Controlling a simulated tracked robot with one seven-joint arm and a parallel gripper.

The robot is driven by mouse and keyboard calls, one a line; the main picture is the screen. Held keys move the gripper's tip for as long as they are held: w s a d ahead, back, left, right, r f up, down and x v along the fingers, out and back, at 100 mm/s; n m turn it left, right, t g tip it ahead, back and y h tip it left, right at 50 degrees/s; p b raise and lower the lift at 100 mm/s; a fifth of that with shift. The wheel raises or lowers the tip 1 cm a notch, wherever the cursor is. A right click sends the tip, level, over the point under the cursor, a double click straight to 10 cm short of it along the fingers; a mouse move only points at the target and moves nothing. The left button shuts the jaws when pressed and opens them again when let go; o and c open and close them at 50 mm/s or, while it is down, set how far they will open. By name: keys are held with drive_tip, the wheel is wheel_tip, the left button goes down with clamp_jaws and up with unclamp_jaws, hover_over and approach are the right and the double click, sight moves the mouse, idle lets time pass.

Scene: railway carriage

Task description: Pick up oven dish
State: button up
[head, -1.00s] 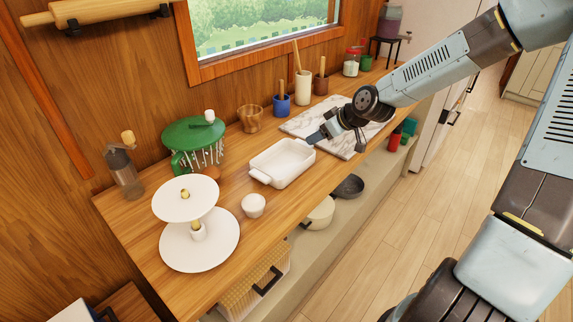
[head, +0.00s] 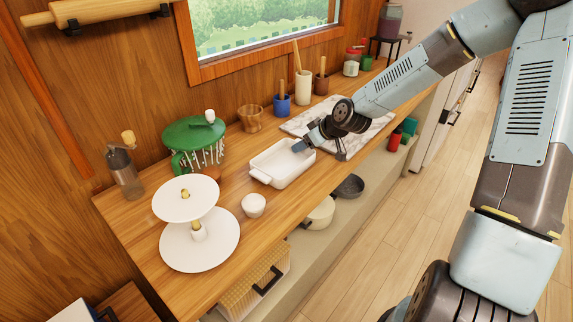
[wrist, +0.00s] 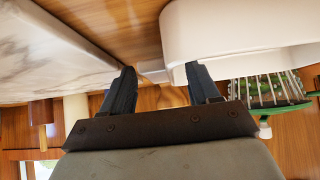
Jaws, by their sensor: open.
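The oven dish (head: 283,170) is a white rectangular dish with end handles, standing upright and empty-looking on the wooden counter. In the wrist view its white body (wrist: 235,25) fills the upper right. My gripper (head: 302,145) is at the dish's far right end, pointing down to the left. In the wrist view my gripper (wrist: 160,68) is open, with its two dark fingers apart. A pale piece, perhaps the end handle, shows between them. One fingertip overlaps the dish's edge in the picture; I cannot tell whether it touches. My gripper hides part of that end.
A marble board (head: 305,122) lies just behind the dish. A small white bowl (head: 253,205) and a white two-tier stand (head: 200,247) are in front. A green colander-like rack (head: 194,135), wooden bowl (head: 251,118) and blue pot (head: 281,104) stand along the wall.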

drive_tip(key=shift+w+a+f, duration=0.15)
drive_tip(key=shift+a+f, duration=0.1)
drive_tip(key=shift+f, duration=0.05)
clamp_jaws()
idle(0.5)
